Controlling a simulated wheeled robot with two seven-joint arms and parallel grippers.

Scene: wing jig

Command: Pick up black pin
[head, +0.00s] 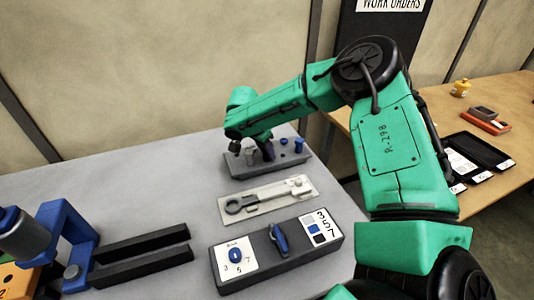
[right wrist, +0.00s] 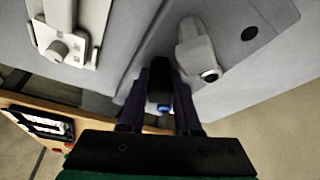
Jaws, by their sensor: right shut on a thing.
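The black pin (right wrist: 160,68) shows in the right wrist view as a dark shape between the two fingers, with a small blue spot at its near end. My right gripper (right wrist: 164,98) is shut on it. In the head view my right gripper (head: 266,152) points down at the grey pin block (head: 238,168) at the back of the table, and its fingers largely hide the black pin. A light grey pin (right wrist: 195,48) stands close beside the gripper. I cannot tell whether the black pin is still seated in the block. My left gripper is not in view.
Blue pins (head: 299,145) stand at the block's right end. In front lie a pale plate with a grey wrench-shaped part (head: 258,200) and a dark box with a blue knob (head: 278,238). A blue clamp frame (head: 68,240) with dark rails stands left. A wooden table (head: 510,110) is at right.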

